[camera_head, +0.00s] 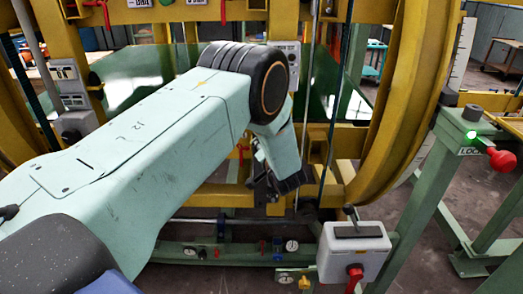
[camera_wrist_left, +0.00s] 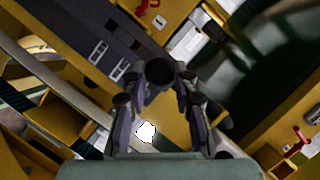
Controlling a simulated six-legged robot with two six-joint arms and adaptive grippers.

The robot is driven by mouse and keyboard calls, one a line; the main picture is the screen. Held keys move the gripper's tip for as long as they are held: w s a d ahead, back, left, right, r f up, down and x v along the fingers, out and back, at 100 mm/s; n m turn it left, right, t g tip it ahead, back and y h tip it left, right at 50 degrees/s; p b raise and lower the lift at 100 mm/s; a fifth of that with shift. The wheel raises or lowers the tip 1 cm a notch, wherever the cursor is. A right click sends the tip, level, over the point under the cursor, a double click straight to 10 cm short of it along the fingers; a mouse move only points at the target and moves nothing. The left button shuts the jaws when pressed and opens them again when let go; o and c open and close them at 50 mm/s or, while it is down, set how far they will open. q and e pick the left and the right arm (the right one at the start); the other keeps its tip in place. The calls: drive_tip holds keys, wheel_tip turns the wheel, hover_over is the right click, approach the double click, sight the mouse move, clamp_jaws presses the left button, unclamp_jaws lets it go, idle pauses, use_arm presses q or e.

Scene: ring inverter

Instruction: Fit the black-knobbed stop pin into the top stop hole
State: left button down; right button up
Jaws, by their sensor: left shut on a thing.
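My left arm reaches in from the left in the head view, and its gripper (camera_head: 273,186) is partly hidden by its wrist in front of the yellow frame. In the left wrist view my left gripper (camera_wrist_left: 160,80) is shut on the round black knob (camera_wrist_left: 159,71) of the stop pin. The knob sits between the fingertips, and the pin's shaft is hidden behind it. Yellow frame surfaces lie beyond the fingers. I cannot make out the top stop hole in either view. My right gripper is not in view.
The large yellow ring (camera_head: 408,110) curves down right of my arm. A green post (camera_head: 425,165) carries a red knob (camera_head: 501,159), a lit green lamp and a lock label. A grey switch box (camera_head: 352,252) with a red handle stands low. Vertical rods stand near my gripper.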

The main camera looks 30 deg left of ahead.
use_arm(q)
drive_tip(key=shift+w+a+b, duration=0.4)
drive_tip(key=shift+w+b, duration=0.1)
drive_tip(key=shift+w, duration=0.2)
drive_tip(key=c, duration=1)
unclamp_jaws()
drive_tip(key=shift+v, duration=6)
